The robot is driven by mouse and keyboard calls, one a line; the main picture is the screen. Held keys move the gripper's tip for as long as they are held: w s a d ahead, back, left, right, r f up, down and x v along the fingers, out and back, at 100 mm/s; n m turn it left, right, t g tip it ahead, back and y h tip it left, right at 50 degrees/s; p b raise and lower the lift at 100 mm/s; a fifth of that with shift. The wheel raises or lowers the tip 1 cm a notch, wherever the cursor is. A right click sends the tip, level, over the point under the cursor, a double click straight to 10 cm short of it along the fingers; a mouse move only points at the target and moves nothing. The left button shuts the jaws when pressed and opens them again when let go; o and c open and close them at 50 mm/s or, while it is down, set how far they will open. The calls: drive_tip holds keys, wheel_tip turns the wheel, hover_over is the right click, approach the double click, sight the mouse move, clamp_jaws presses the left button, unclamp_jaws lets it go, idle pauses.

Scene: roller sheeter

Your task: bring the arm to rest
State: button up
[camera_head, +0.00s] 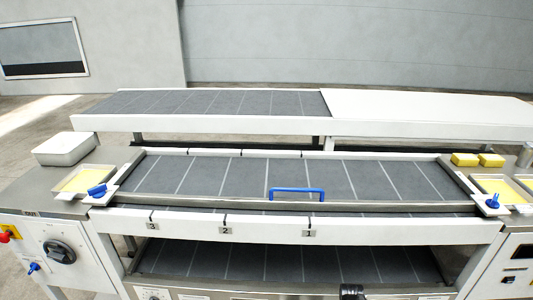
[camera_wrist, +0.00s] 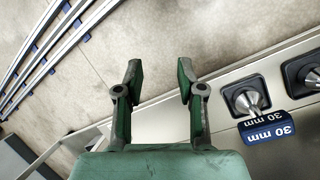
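My gripper (camera_wrist: 160,76) shows in the wrist view with its two green fingers spread apart. Nothing is between them, and the pale floor lies behind the gap. A metal part with a dark blue "30 mm" label (camera_wrist: 266,127) sits in a black socket to the right of the fingers, apart from them. The gripper is not clearly seen in the head view; a small black piece at the bottom edge there cannot be made out.
The roller sheeter's grey belt (camera_head: 240,178) has a blue handle (camera_head: 297,190) at its front. Trays with yellow contents stand at left (camera_head: 84,180) and right (camera_head: 497,188). A white bin (camera_head: 65,148) is at far left. A second socket (camera_wrist: 302,72) and metal rails (camera_wrist: 40,50) show in the wrist view.

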drive_tip(key=s+a+f+n+g+p, duration=0.1)
drive_tip(key=s+a+f+n+p, duration=0.1)
drive_tip(key=s+a+n, duration=0.2)
drive_tip(key=s+a+f+n+g+p, duration=0.1)
drive_tip(key=s+a+f+n+p, duration=0.1)
drive_tip(key=s+a, duration=0.8)
drive_tip(key=s+n, duration=0.1)
drive_tip(key=s, duration=0.3)
drive_tip(key=shift+s+a+f+n+g+p, duration=0.2)
drive_tip(key=shift+s+a+n+g+p, duration=0.1)
drive_tip(key=shift+a+n+p, duration=0.1)
